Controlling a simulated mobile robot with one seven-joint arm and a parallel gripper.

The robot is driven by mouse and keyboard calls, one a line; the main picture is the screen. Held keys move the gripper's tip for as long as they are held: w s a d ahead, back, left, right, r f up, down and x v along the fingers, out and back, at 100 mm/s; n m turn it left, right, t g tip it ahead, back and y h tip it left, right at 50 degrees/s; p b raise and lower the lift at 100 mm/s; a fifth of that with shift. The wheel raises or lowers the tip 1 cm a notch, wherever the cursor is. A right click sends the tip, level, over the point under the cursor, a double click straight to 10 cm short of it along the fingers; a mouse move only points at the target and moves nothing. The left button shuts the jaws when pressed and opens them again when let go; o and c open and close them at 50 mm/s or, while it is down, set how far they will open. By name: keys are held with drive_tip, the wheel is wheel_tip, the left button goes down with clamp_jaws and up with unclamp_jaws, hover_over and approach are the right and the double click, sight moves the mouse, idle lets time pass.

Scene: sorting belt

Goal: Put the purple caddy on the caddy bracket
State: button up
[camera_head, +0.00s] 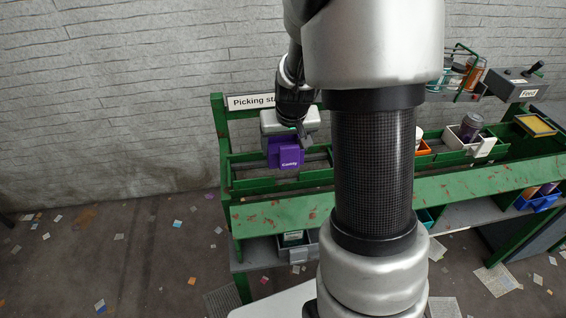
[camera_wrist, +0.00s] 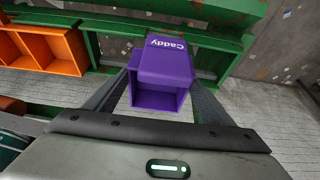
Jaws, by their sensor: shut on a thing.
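The purple caddy (camera_head: 285,152) is a small open box with a raised back panel marked "Caddy". In the head view it is at my gripper (camera_head: 297,134), in front of the left part of the green station. In the wrist view the caddy (camera_wrist: 162,72) sits between the two fingers of my gripper (camera_wrist: 160,85), which is shut on it. Its open compartment faces the wrist camera and looks empty. I cannot make out the caddy bracket in either view.
The green station (camera_head: 300,210) has a rail with several bins. An orange bin (camera_wrist: 45,50) is at the left in the wrist view. A white bin with a dark cup (camera_head: 470,135) and a grey feed box (camera_head: 512,84) stand to the right. My arm hides the rail's middle.

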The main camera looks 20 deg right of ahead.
drive_tip(key=shift+f+b, duration=0.55)
drive_tip(key=shift+f, duration=2.45)
drive_tip(key=shift+f, duration=0.2)
drive_tip(key=o, duration=1.1)
drive_tip(key=shift+r, duration=0.1)
